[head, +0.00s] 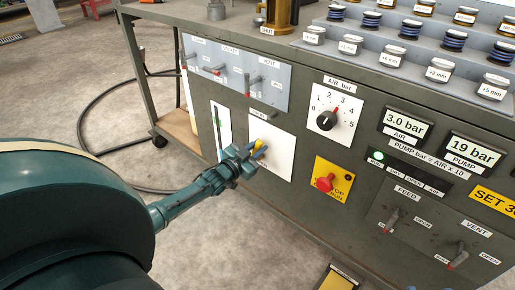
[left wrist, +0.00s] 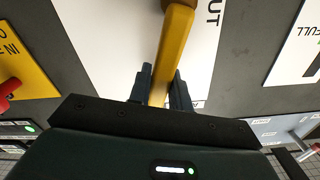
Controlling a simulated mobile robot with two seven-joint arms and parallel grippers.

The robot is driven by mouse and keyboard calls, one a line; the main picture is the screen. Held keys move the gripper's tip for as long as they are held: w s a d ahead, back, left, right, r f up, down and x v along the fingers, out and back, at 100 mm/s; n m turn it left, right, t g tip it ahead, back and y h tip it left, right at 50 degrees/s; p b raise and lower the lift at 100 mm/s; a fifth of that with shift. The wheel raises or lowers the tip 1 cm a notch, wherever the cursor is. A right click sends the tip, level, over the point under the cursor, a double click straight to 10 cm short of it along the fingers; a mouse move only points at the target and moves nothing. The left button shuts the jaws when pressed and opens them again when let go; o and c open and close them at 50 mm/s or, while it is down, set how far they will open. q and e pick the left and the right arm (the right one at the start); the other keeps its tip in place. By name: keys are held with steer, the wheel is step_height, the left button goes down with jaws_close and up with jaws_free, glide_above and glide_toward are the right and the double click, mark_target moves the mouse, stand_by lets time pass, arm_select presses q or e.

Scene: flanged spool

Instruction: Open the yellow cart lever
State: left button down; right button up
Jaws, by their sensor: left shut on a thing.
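The yellow cart lever (head: 259,145) sits on a white plate (head: 281,157) on the front of the grey cart. In the left wrist view the lever (left wrist: 172,45) runs from the top centre down between the fingers. My left gripper (head: 250,160) is shut on the lower part of the lever; its two fingers flank it in the left wrist view (left wrist: 162,78). The lever's end between the jaws is hidden. My right gripper is not in view.
A yellow panel with a red knob (head: 324,184) is right of the lever. A grey panel with several small levers (head: 236,75) is above, and a white strip gauge (head: 214,120) is to the left. A cable (head: 83,110) lies on the floor.

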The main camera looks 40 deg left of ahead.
arm_select(q)
steer(key=c, duration=1.3)
jaws_free()
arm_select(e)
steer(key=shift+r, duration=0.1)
arm_select(q)
steer(key=shift+s, duration=0.25)
steer(key=shift+s+a+p, duration=0.2)
steer(key=shift+s+p, duration=0.55)
steer(key=shift+s, duration=1.35)
steer(key=shift+s+a+p, duration=0.15)
steer(key=shift+s+p, duration=0.65)
steer(key=shift+s, duration=1.35)
steer(key=shift+s+a+p, duration=0.2)
steer(key=shift+s+p, duration=0.55)
steer(key=shift+s, duration=1.35)
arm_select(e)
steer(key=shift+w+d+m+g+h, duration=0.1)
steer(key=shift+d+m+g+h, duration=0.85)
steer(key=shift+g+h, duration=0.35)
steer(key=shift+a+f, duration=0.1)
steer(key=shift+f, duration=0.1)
